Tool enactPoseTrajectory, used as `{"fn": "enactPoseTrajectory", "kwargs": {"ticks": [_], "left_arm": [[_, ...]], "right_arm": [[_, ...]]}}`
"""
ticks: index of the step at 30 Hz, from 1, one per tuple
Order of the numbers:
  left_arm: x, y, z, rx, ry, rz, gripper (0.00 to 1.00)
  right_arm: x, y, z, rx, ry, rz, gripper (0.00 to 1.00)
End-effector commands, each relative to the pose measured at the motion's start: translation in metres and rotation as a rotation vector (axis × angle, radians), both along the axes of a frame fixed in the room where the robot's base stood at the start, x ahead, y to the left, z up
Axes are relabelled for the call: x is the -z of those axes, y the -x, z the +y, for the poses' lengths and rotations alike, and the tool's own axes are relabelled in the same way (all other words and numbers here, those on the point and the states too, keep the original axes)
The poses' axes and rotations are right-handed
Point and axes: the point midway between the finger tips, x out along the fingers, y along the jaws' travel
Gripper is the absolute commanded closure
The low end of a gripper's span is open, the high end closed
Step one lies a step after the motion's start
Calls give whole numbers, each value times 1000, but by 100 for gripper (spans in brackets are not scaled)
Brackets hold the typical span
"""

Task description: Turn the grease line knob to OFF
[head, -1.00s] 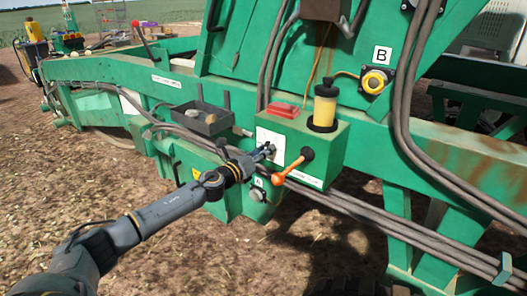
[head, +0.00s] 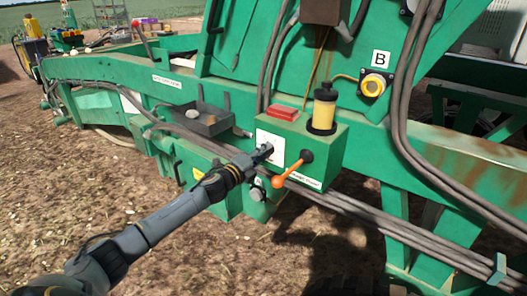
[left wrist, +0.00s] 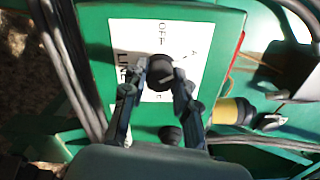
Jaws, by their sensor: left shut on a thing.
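The grease line knob is a black round knob (left wrist: 160,72) on a white label plate (left wrist: 133,38) in the left wrist view. The word OFF is printed above it. My left gripper (left wrist: 165,80) has its two fingers on either side of the knob and is shut on it. In the head view the left gripper (head: 265,151) reaches the white plate (head: 270,143) on the green box (head: 325,150) from the left and hides the knob. My right gripper is not in view.
An orange-handled lever (head: 290,170) sits just right of the gripper. A yellow grease reservoir (head: 325,108) and a red block (head: 283,113) are on top of the box. A grey tray (head: 207,122) is to the left. Cables run below.

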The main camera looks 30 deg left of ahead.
Motion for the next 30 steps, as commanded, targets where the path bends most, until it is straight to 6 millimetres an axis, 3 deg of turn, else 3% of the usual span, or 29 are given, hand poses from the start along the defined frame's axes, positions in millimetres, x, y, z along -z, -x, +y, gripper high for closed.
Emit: {"fn": "enactPoseTrajectory", "kwargs": {"ticks": [30], "left_arm": [[-1,0,1,-3,900,71,100]], "right_arm": [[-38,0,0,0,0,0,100]]}}
